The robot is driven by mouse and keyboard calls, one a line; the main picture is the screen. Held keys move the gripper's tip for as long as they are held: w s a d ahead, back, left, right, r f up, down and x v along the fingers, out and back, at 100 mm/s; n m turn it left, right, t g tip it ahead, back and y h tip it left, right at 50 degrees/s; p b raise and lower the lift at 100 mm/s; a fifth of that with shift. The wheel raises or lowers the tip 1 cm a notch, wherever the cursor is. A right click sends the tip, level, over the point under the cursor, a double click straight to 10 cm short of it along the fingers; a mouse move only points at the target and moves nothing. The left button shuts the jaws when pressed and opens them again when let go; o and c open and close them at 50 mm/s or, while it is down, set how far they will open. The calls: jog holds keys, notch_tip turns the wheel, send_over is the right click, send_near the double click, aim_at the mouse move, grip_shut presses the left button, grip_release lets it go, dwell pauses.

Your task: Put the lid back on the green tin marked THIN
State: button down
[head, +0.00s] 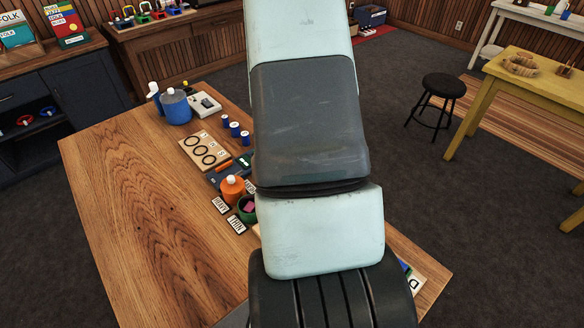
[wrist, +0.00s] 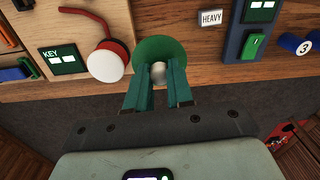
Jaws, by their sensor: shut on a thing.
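In the wrist view, my gripper (wrist: 160,72) is shut on the silver knob of a round green lid (wrist: 153,48). The lid is in front of the wooden table; its height above the wood is unclear. In the head view, an open green tin (head: 243,215) with something pink inside stands on the table, partly hidden by my arm. A label reading THIN (head: 236,224) lies at its front left. The green tin is not recognisable in the wrist view. My arm hides my gripper and the lid in the head view.
An orange tin (head: 233,190) with a pale knob stands close behind the green tin. A ring board (head: 192,141), small blue spools and a blue tin (head: 176,108) stand farther back. The table's left part (head: 130,200) is clear. A HEAVY label (wrist: 211,19) shows in the wrist view.

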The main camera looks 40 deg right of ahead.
jog(key=a+r+n, duration=0.3)
jog(key=a+n, duration=0.7)
jog(key=a, duration=0.4)
jog(key=shift+w+d+f, duration=0.1)
jog(key=shift+w+f, duration=0.1)
jog(key=shift+f, duration=1.5)
jog(key=shift+w+d+f, duration=0.1)
jog(key=shift+w+f, duration=0.05)
jog(key=shift+f, duration=1.5)
jog(key=shift+f, duration=0.15)
jog(key=shift+c, duration=2.2)
grip_release()
notch_tip(320, 180, up, 7)
